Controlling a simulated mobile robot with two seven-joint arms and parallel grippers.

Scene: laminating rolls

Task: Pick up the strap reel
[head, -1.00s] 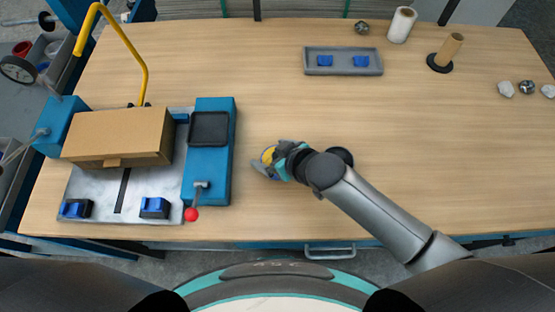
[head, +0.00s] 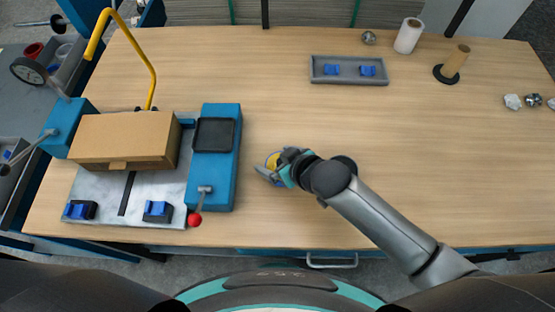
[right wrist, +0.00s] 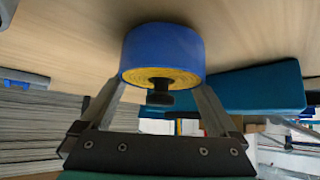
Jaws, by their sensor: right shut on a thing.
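The strap reel shows in the right wrist view as a blue roll with a yellow inner face (right wrist: 162,55), between my gripper's two fingers. In the head view only a little of the reel (head: 272,161) shows, yellow and blue, at the front middle of the table; my gripper hides the rest. My right gripper (head: 274,168) is shut on the reel, with a finger on either side of it; it also shows in the right wrist view (right wrist: 160,90). I cannot tell whether the reel touches the tabletop. My left gripper is not in view.
Left of my gripper stands a blue unit (head: 225,170) with a red-knobbed lever (head: 195,219), beside a cardboard box (head: 125,140) on a metal plate. A grey tray (head: 348,79) with two blue pieces lies farther back. The table's middle and right are mostly clear.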

